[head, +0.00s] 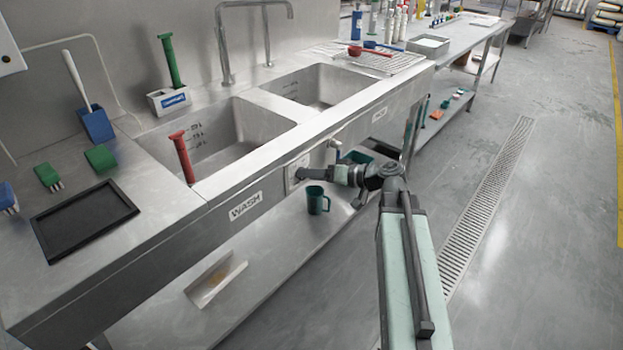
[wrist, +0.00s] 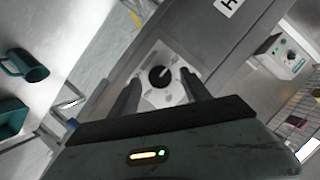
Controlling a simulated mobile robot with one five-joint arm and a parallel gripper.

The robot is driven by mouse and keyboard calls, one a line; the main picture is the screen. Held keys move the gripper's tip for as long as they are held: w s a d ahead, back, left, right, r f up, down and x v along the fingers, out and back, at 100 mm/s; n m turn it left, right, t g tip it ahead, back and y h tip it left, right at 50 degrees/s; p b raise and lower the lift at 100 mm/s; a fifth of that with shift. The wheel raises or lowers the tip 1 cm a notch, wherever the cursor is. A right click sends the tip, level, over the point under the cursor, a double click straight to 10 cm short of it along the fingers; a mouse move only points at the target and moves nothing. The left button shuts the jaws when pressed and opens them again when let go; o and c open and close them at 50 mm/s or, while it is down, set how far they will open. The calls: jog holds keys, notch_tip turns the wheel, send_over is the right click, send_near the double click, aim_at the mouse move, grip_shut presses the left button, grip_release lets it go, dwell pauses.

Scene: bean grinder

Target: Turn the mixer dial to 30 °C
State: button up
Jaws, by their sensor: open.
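The mixer dial (wrist: 160,77) is a round black knob with a pale pointer line, on a light square plate on the sink's front panel. In the wrist view the pointer slants up and right; the marks on the plate (wrist: 163,99) are too small to read. My gripper (wrist: 161,80) is open, with one finger to the left of the knob and one to the right. I cannot tell whether either finger touches it. In the head view my gripper (head: 305,171) is at the sink front and hides the dial; only part of the plate shows.
The steel sink front carries a WASH label (head: 246,206) left of my gripper. A green mug (head: 317,200) stands on the shelf below. A white control box (wrist: 285,57) shows at the right in the wrist view. The floor right of the bench is clear.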

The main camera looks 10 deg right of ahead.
jog(key=shift+w+a, duration=0.2)
jog(key=shift+a, duration=0.05)
grip_shut()
jog(key=shift+f, duration=0.1)
jog(key=m+y+b, duration=0.1)
jog(key=m+b, duration=0.2)
jog(key=m+y+b, duration=0.1)
jog(key=m+b, duration=0.2)
jog(key=f+m+y+b, duration=0.1)
jog(key=m+y+b, duration=0.1)
jog(key=m+b, duration=0.1)
jog(key=shift+w+d+t, duration=0.1)
jog(key=shift+d+t, duration=0.1)
jog(key=shift+t, duration=0.1)
jog(key=shift+m, duration=0.5)
